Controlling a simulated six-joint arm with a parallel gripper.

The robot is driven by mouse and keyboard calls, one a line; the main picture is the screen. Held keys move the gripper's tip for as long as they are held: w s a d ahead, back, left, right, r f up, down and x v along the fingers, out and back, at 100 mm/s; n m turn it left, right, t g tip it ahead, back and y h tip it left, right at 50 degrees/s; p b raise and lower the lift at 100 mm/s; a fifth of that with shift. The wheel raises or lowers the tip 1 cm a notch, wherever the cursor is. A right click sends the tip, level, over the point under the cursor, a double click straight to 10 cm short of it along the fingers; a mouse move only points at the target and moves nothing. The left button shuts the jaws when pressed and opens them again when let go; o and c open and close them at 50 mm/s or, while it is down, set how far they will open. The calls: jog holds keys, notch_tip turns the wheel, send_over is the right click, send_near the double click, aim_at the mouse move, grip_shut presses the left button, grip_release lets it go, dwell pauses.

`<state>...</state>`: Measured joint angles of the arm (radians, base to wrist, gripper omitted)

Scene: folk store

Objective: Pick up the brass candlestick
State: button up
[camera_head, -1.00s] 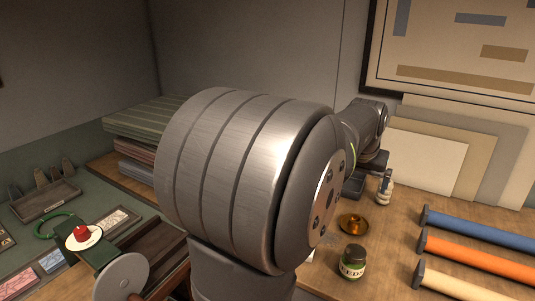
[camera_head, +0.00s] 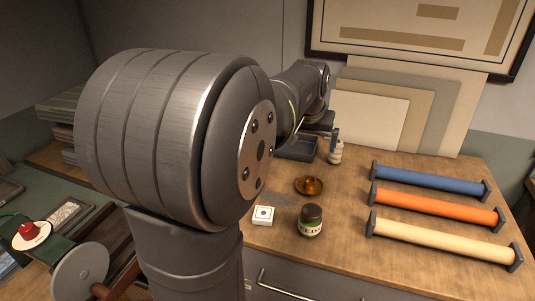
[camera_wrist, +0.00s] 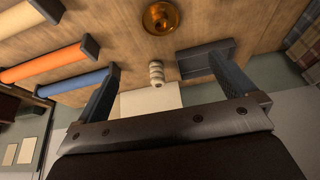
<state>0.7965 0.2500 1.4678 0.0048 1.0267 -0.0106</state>
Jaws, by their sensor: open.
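The brass candlestick (camera_head: 309,186) is a low, round, golden piece standing on the wooden counter, behind a dark jar. In the wrist view it shows at the top edge (camera_wrist: 160,17), beyond my fingertips and apart from them. My gripper (camera_wrist: 164,64) is open, with its two dark fingers spread and nothing held between them. In the head view my arm reaches toward the back of the counter and its own links hide most of the gripper.
A labelled jar (camera_head: 311,221) and a small white box (camera_head: 264,215) stand in front of the candlestick. A pale stacked bottle (camera_head: 336,151) and a dark tray (camera_head: 298,147) are behind it. Blue (camera_head: 430,180), orange (camera_head: 437,206) and cream (camera_head: 442,239) rolls lie to the right.

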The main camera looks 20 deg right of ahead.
aim_at(310, 179)
jog(key=w+d+f+m+g+y, duration=0.2)
jog(key=w+d+f, duration=0.2)
jog(key=w+d, duration=0.15)
jog(key=f, duration=0.6)
jog(key=w+d+f, duration=0.1)
jog(key=f, duration=1)
jog(key=shift+w+d+f, duration=0.2)
jog(key=shift+w+f, duration=0.05)
jog(key=shift+f, duration=0.05)
jog(key=shift+c, duration=0.4)
jog(key=c, duration=0.9)
jog(key=shift+r, duration=0.15)
